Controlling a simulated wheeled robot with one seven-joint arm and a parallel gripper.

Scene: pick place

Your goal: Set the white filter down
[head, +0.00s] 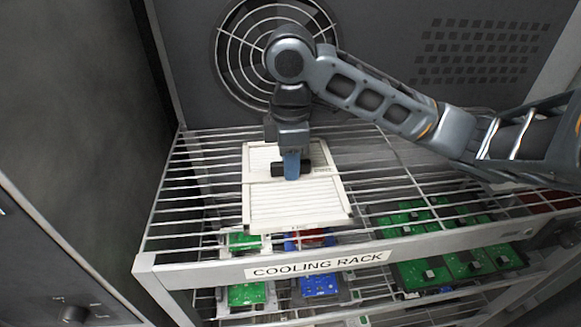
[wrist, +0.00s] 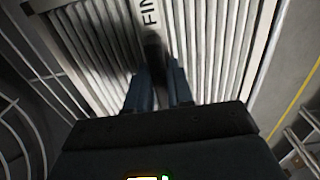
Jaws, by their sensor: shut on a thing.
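The white filter (head: 295,204) is a flat, pleated panel with a pale frame and a dark handle at its middle. It lies level at the top wire shelf of the cooling rack (head: 178,235); I cannot tell whether it touches the wires. My gripper (head: 291,168) points down over its middle and is shut on the handle. In the wrist view the filter's pleats (wrist: 215,50) fill most of the picture, with part of a printed label on its centre strip. The gripper's fingers (wrist: 158,85) close around the dark handle there.
Green circuit boards (head: 465,262) and a blue board (head: 320,284) sit on shelves below. A round fan grille (head: 245,60) is in the wall behind. Bare shelf wires show left of the filter. A dark cabinet (head: 70,110) stands at left.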

